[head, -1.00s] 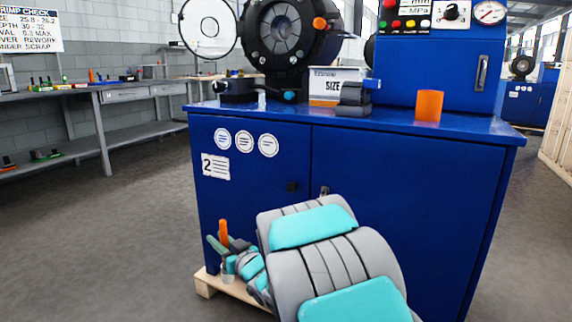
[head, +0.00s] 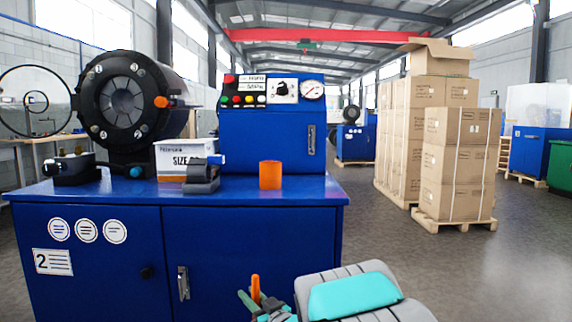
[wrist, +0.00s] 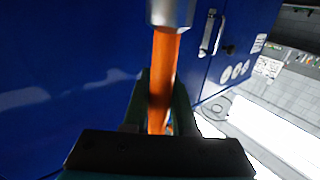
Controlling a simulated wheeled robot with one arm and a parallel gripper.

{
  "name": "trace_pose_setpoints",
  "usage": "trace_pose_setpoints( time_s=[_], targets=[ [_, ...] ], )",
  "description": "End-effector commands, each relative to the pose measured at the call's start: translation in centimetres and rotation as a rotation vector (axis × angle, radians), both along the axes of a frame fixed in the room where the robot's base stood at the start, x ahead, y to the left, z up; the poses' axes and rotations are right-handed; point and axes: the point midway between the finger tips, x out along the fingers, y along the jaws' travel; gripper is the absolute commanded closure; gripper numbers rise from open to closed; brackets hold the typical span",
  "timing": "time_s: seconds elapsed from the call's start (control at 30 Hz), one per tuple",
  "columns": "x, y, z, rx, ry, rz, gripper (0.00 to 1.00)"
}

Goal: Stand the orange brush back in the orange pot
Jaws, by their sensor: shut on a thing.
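The orange pot (head: 270,175) stands upright on the blue cabinet's top, near its right end; its inside is not visible. My gripper (head: 251,300) is low in the head view, in front of the cabinet and below the pot's level. It is shut on the orange brush (head: 255,287), whose orange end sticks up between the fingers. In the wrist view, the brush's orange handle (wrist: 164,75) runs between the dark fingers to a pale metal collar at the top edge. The bristles are out of view.
The blue cabinet (head: 240,240) carries a black round crimper head (head: 122,105), a white size box (head: 185,158), a dark grey holder (head: 202,178) and a blue control box (head: 270,130). The top around the pot's front and right is clear. Stacked cartons (head: 460,165) stand behind at right.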

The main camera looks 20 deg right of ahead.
Motion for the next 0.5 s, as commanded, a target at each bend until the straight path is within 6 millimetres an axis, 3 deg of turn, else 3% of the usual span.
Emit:
trace_pose_setpoints(
  time_s=[0.03,0.1,0.5],
  targets=[
    [0.0,0.0,1.9,0.0,0.0,0.001,1.0],
    [0.0,0.0,3.0,0.0,0.0,0.001,1.0],
    [0.0,0.0,6.3,0.001,0.0,0.0,1.0]
  ],
)
